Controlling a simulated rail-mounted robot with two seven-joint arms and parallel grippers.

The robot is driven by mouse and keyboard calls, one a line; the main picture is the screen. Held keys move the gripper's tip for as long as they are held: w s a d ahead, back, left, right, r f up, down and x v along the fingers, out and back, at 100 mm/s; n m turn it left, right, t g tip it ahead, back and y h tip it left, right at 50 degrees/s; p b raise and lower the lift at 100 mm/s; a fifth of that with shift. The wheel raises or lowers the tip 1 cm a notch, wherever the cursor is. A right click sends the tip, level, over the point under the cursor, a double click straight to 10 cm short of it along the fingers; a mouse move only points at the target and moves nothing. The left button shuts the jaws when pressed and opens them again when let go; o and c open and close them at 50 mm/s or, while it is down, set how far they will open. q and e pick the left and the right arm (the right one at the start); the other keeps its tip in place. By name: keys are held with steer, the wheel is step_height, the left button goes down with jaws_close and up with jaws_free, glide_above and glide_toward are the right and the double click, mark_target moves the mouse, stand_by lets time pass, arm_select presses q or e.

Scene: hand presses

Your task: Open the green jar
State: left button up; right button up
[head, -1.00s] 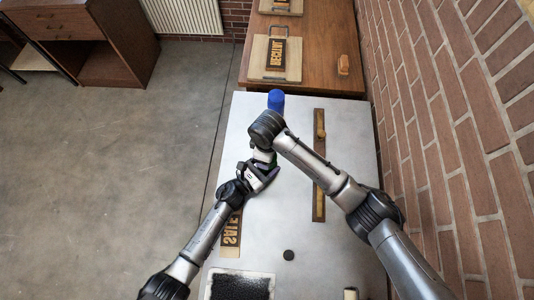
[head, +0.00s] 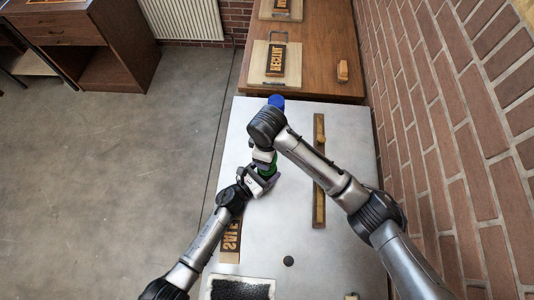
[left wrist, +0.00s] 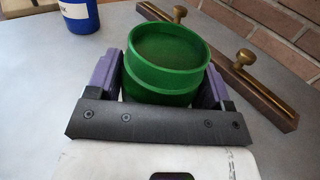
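The green jar (left wrist: 163,82) stands upright between the purple-padded fingers of my left gripper (left wrist: 160,75) in the left wrist view; the fingers are against its sides. Its top shows a raised rim around a darker, brownish-green round area, with nothing over it in that view. In the head view a little green of the jar (head: 269,170) shows at my left gripper (head: 262,181). My right gripper (head: 264,156) is just above and beyond it, mostly hidden under its own wrist. I cannot tell whether its fingers hold anything, such as a lid.
A blue jar (head: 276,101) stands at the far edge of the grey table (head: 350,150); it also shows in the left wrist view (left wrist: 78,14). A wooden bar with brass knobs (head: 319,190) lies right. A SALE stamp block (head: 231,238) and black pad (head: 240,289) are nearer.

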arm_select(q)
steer(key=o, duration=0.4)
steer(key=shift+o, duration=0.2)
